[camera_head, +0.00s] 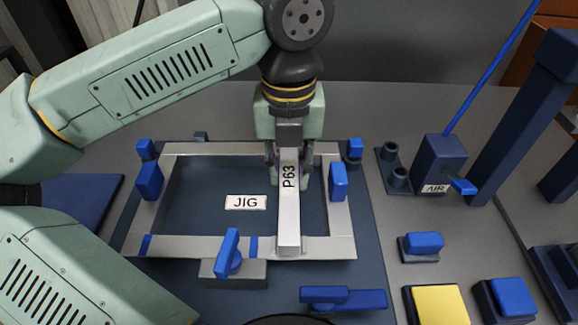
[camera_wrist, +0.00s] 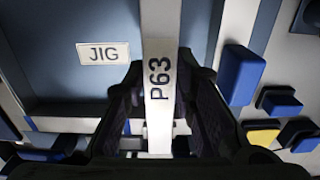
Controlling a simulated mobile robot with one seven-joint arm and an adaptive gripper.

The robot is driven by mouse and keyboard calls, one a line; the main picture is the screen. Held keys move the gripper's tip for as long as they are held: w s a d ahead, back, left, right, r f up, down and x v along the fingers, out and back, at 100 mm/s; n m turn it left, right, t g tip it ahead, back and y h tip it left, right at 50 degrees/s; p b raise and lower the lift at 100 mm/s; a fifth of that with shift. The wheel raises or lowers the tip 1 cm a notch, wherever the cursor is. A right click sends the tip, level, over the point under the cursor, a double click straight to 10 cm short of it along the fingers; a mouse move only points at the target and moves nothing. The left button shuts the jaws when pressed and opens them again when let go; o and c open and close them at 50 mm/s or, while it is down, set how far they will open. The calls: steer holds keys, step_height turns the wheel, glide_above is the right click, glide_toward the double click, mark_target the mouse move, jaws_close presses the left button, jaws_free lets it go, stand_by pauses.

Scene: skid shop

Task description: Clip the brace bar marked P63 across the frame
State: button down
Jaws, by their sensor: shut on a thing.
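The silver brace bar marked P63 (camera_head: 289,212) runs front to back across the right part of the frame (camera_head: 196,247), its near end over the front rail. Its far end is hidden behind my gripper. My gripper (camera_head: 287,172) points down and is shut on the bar near its label. In the wrist view the bar (camera_wrist: 159,62) passes between the dark fingers (camera_wrist: 160,105). The frame lies on the dark jig plate labelled JIG (camera_head: 245,202). I cannot tell whether the bar rests on the rails or is slightly above them.
Blue clamps stand around the frame, at left (camera_head: 149,181), right (camera_head: 338,181) and front (camera_head: 229,252). A blue handle (camera_head: 343,298) lies in front. To the right are a block labelled AIR (camera_head: 439,165), a yellow pad (camera_head: 440,304) and blue blocks (camera_head: 424,242).

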steer(key=shift+f+b, duration=0.25)
steer(key=shift+b, duration=0.15)
stand_by(0.4)
steer(key=c, duration=1.2)
jaws_free()
steer(key=shift+c, duration=0.2)
steer(key=shift+o, duration=0.2)
steer(key=o, duration=0.4)
steer(key=shift+c, duration=0.2)
steer(key=shift+r, duration=0.1)
steer(key=shift+r+p, duration=2.2)
steer(key=shift+r, duration=1.25)
